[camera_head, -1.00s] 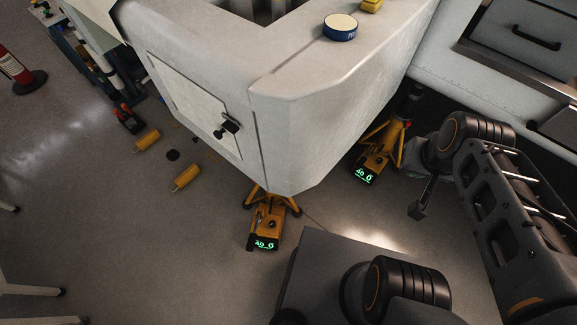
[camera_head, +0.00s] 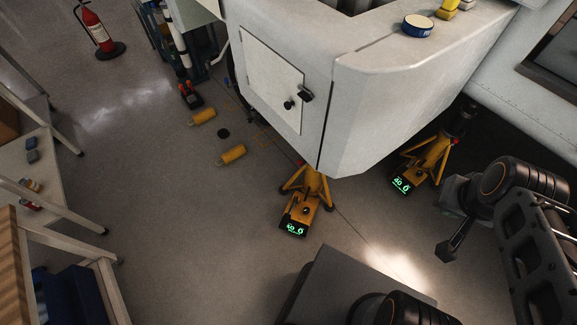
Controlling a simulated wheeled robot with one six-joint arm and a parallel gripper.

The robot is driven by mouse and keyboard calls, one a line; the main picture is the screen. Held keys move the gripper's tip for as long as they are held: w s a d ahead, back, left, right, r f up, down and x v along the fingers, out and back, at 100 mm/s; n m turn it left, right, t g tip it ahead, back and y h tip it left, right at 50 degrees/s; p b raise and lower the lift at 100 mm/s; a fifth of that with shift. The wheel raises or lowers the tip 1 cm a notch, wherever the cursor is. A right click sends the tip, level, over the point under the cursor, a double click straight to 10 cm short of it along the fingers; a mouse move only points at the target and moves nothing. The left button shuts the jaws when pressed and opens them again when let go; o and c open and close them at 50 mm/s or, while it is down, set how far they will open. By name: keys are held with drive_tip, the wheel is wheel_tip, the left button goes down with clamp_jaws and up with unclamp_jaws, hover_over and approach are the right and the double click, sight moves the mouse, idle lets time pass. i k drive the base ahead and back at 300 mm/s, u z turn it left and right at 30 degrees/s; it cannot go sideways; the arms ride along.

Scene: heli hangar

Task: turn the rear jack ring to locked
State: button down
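Two yellow tripod jacks with lit green displays stand on the floor under the pale helicopter body. The nearer jack (camera_head: 307,197) is at the middle of the view, and the farther jack (camera_head: 428,160) is to its right. I cannot tell which is the rear one. A locking ring cannot be made out on either jack, nor can its setting. What looks like my gripper (camera_head: 455,240) hangs at the end of my arm at the right, apart from both jacks. Its fingers are too dark and small to show whether they are open.
The helicopter body (camera_head: 385,110) overhangs both jacks. Yellow cylinders (camera_head: 232,154) and a dark disc (camera_head: 223,133) lie on the floor to the left. A fire extinguisher (camera_head: 98,32) stands at the upper left, a bench (camera_head: 35,180) at the left edge.

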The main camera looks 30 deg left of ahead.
sight(301, 163)
drive_tip(key=u, duration=1.2)
drive_tip(key=i, duration=0.5)
drive_tip(key=u, duration=0.1)
drive_tip(key=k, duration=1.4)
drive_tip(key=z, duration=0.5)
drive_tip(key=i, duration=1.5)
drive_tip(key=u, duration=2.15)
